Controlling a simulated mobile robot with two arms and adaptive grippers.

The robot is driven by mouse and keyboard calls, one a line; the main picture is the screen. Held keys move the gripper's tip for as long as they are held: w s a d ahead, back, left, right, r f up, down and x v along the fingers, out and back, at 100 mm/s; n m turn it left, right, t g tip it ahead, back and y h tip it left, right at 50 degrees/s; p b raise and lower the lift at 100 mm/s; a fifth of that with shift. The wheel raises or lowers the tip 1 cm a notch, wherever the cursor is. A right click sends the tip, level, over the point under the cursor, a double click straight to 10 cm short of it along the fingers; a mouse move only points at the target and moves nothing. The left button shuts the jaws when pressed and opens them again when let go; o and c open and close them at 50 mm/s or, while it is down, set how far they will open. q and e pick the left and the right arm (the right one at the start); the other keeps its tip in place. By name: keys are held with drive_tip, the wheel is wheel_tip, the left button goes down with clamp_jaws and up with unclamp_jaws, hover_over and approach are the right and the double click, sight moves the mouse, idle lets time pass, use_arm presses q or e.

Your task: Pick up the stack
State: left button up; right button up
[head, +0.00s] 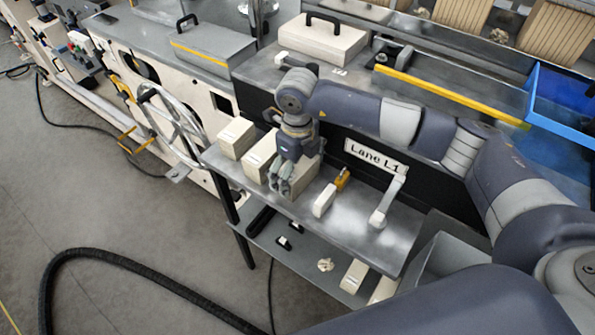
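Several tan blocks or stacks stand on the left end of the grey metal table (345,230). One stands at the far left (236,137), a second (259,155) beside it, and a third (305,178) is partly hidden by my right gripper. I cannot tell which of them is the stack. My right gripper (279,188) points down in front of the third block, its fingers close together. Whether it touches the block, or holds anything, is not clear. My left gripper is not in view.
A small pale block (324,201), a yellow-brown item (342,179) and a white handled tool (388,203) occupy the table's right part. A lower shelf (305,262) holds small items. A "Lane L1" sign (376,158) stands behind. A blue bin (560,105) is at right.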

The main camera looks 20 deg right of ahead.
drive_tip(key=c, duration=0.7)
drive_tip(key=shift+c, duration=0.2)
